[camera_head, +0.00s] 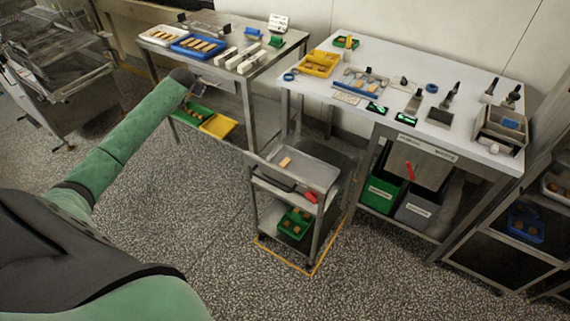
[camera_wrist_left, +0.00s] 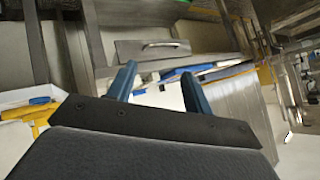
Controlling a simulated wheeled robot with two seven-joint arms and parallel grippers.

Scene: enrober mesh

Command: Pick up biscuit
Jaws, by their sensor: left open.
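A single tan biscuit (camera_head: 286,162) lies on the grey top tray (camera_head: 318,172) of a small wheeled cart. More biscuits lie in a blue tray (camera_head: 184,52) and a white tray (camera_head: 150,36) on the left steel table, and in a yellow tray (camera_head: 311,72) on the long table. My left gripper (camera_wrist_left: 158,78) shows two blue fingers spread apart with nothing between them. In the head view my left arm reaches to the front of the steel table, left of and apart from the cart; its fingers are hard to make out there. My right gripper is not in view.
Under the steel table are a green tray (camera_head: 193,113) and a yellow tray (camera_head: 218,125). A red-handled item (camera_head: 311,197) lies at the cart's edge. Green (camera_head: 380,190) and grey (camera_head: 413,210) bins stand under the long table. The speckled floor before the cart is clear.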

